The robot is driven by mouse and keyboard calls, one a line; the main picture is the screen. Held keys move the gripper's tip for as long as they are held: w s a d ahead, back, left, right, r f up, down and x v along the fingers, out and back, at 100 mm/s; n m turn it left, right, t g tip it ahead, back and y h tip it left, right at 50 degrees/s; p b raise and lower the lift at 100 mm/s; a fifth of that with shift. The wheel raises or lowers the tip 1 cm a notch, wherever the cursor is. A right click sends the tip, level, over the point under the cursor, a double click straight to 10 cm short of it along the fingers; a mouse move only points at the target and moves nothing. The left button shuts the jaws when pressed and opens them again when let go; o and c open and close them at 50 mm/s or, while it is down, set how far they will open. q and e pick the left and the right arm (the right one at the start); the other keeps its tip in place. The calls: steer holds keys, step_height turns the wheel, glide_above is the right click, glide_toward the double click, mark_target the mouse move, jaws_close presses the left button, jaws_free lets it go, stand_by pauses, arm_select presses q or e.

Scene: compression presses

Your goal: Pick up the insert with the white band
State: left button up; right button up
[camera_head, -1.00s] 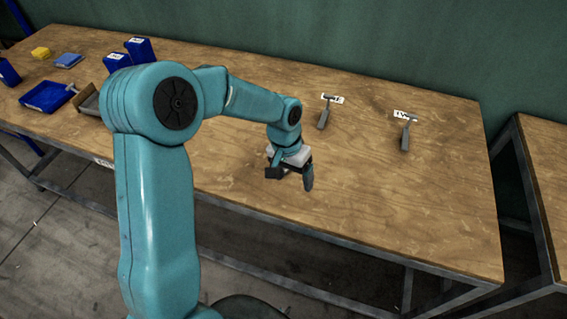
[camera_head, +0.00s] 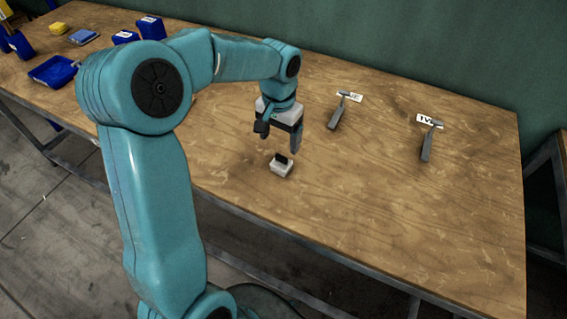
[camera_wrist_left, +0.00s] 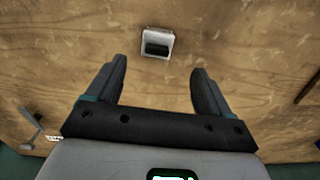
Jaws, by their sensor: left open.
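A small block with a pale, whitish body and a black top (camera_head: 281,168) sits on the wooden table; it appears to be the insert. It also shows in the left wrist view (camera_wrist_left: 157,43), beyond the fingertips and roughly centred between them. My left gripper (camera_head: 279,142) is open and empty, above and just behind the block, with its fingers apart and not touching it. Its two dark fingers also frame bare table in the left wrist view (camera_wrist_left: 160,72). My right gripper is not in view.
Two grey T-shaped tools (camera_head: 337,113) (camera_head: 428,142) lie by white labels to the right of the gripper.

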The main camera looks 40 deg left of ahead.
mark_target(281, 157)
arm_select(q)
step_height(281, 157, down, 4)
steer(key=shift+w+a+r, duration=0.1)
steer(key=shift+w+r, duration=0.05)
steer(key=shift+r, duration=0.05)
steer(key=shift+s+f, duration=0.2)
steer(key=shift+f, duration=0.25)
steer(key=f, duration=0.5)
steer(key=shift+w+d+p, duration=0.15)
steer(key=shift+d+p, duration=0.15)
steer(key=c, duration=1.1)
